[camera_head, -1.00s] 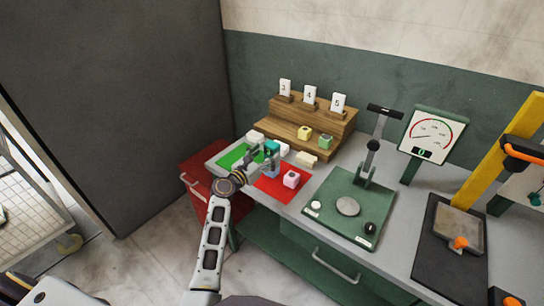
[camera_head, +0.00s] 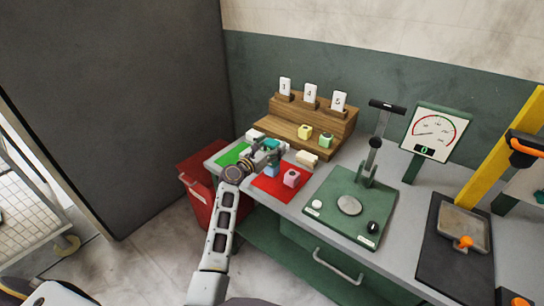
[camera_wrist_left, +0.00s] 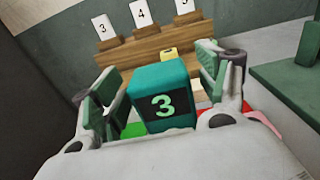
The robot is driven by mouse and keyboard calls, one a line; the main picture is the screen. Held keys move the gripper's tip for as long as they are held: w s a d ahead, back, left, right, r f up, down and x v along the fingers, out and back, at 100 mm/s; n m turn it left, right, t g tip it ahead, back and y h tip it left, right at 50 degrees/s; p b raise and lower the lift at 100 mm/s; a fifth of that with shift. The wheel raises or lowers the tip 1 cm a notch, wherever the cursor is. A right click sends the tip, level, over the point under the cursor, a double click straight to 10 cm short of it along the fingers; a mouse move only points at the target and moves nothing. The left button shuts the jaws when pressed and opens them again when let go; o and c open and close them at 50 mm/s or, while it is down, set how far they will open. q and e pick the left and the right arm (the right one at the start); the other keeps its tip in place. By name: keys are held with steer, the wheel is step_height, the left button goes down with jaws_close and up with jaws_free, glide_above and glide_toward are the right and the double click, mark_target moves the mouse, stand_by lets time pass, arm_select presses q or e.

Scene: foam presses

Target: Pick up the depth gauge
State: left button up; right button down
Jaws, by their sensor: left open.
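A teal block with a dark display reading a green 3, which looks like the depth gauge (camera_wrist_left: 163,98), stands between the spread fingers of my left gripper (camera_wrist_left: 163,92) in the left wrist view. Gaps show between the block and the green pads on both sides. In the head view the left gripper (camera_head: 267,153) is at the same teal gauge (camera_head: 271,144), above the red mat's left part, and partly hides it. A blue block (camera_head: 272,170) shows just below. My right gripper is not in view.
A pink foam cube (camera_head: 291,178) sits on the red mat (camera_head: 267,184). A green mat (camera_head: 232,154) lies to the left. Behind is a wooden stepped rack (camera_head: 290,128) with number cards and foam cubes. A green press (camera_head: 340,220) stands to the right.

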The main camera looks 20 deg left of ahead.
arm_select(q)
steer(key=shift+w, duration=0.1)
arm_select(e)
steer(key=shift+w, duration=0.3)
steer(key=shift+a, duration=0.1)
arm_select(q)
steer(key=c, duration=1.3)
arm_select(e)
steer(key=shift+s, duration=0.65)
arm_select(q)
steer(key=shift+r, duration=0.1)
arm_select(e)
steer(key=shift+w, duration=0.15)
